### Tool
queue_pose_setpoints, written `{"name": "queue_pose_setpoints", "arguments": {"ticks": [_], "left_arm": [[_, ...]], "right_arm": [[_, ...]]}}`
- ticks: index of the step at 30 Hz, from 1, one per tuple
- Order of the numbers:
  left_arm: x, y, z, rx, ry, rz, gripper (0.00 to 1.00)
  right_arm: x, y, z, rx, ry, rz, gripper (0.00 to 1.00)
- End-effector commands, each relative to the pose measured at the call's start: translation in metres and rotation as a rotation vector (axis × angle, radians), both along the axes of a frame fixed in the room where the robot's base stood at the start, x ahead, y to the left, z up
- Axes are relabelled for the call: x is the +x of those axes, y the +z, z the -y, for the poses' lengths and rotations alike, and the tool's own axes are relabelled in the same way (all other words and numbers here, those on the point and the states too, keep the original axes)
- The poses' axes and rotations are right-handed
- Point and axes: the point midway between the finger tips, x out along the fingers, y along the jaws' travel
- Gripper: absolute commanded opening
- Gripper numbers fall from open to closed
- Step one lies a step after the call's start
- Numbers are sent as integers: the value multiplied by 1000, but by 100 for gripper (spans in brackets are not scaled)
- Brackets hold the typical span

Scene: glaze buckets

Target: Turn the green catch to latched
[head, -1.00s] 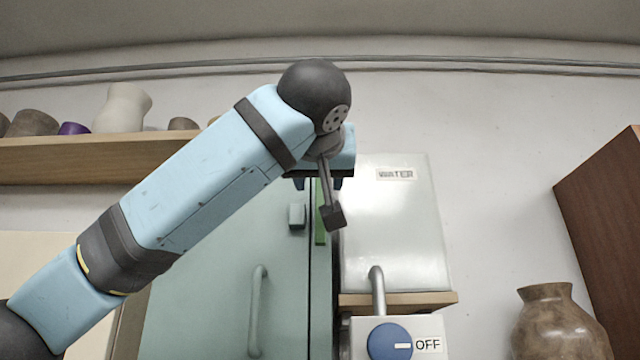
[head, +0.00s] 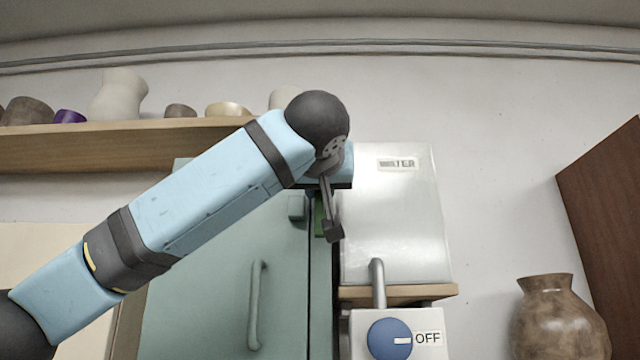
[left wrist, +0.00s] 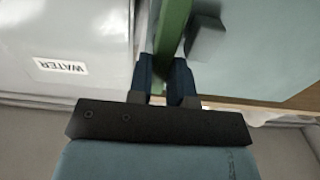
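The green catch (head: 319,215) is a narrow bar near the right edge of the pale green cabinet door (head: 215,270), standing about upright beside a small grey block (head: 296,208). My arm partly hides it in the head view. In the left wrist view the catch (left wrist: 172,28) runs down between the two dark fingers of my left gripper (left wrist: 162,75). The fingers are close together with the bar between them, so the gripper looks shut on it. My right gripper is not in view.
A grey box labelled WATER (head: 395,220) stands just right of the catch, above a blue knob (head: 388,339) marked OFF. A door handle (head: 256,305) is below left. A shelf (head: 60,150) with pots is at left; a brown vase (head: 555,320) is at right.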

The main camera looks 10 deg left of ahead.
Motion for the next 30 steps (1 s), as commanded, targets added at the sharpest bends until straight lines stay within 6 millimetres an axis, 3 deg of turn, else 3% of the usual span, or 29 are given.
{"name": "queue_pose_setpoints", "arguments": {"ticks": [14, 30], "left_arm": [[2, -5, 4, 133, -3, -31, 0], [3, -5, 13, 617, -1, -126, 0]], "right_arm": [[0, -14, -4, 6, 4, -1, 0], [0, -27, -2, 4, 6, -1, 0]]}}
